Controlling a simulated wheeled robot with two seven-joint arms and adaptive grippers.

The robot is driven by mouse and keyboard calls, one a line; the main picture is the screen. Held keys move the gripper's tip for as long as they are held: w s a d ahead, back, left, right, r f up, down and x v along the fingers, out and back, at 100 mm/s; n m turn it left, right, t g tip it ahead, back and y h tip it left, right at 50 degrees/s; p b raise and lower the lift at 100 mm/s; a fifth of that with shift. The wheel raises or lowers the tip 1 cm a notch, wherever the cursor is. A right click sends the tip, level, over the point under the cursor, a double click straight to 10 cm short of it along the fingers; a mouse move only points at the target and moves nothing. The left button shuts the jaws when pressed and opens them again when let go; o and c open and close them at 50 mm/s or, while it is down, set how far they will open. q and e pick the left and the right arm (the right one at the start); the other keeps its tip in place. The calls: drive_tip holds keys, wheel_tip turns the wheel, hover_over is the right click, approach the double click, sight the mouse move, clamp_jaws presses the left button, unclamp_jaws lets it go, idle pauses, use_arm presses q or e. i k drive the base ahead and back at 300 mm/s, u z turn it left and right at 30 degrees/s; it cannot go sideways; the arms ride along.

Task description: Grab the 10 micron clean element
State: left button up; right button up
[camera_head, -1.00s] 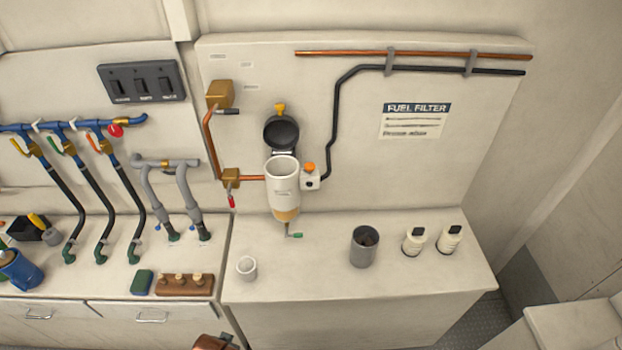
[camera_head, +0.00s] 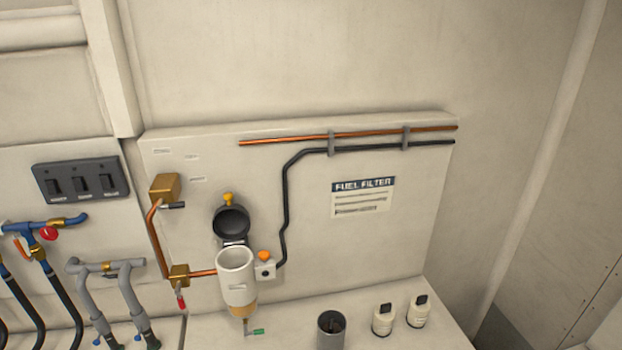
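Two small cream cylinders with dark tops stand upright side by side at the right of the counter, a left one (camera_head: 382,320) and a right one (camera_head: 418,312). They look like filter elements, but their labels are too small to read, so I cannot tell which is 10 micron. The white filter housing (camera_head: 237,279) is on the wall panel with its black lid (camera_head: 231,221) raised. A dark grey canister (camera_head: 331,330) with something dark inside stands left of the cylinders. Neither of my grippers is in view.
A fuel filter placard (camera_head: 362,197) is on the panel. Copper and black pipes run above the counter (camera_head: 289,321). Grey pipes (camera_head: 110,290), blue-handled valves and a switch panel (camera_head: 82,180) are at left. The counter between housing and canister looks clear.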

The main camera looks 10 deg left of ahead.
sight(384, 314)
drive_tip(key=z, duration=0.45)
drive_tip(key=k, duration=1.05)
drive_tip(key=u, duration=0.6)
drive_tip(key=i, duration=1.25)
drive_tip(key=z, duration=0.2)
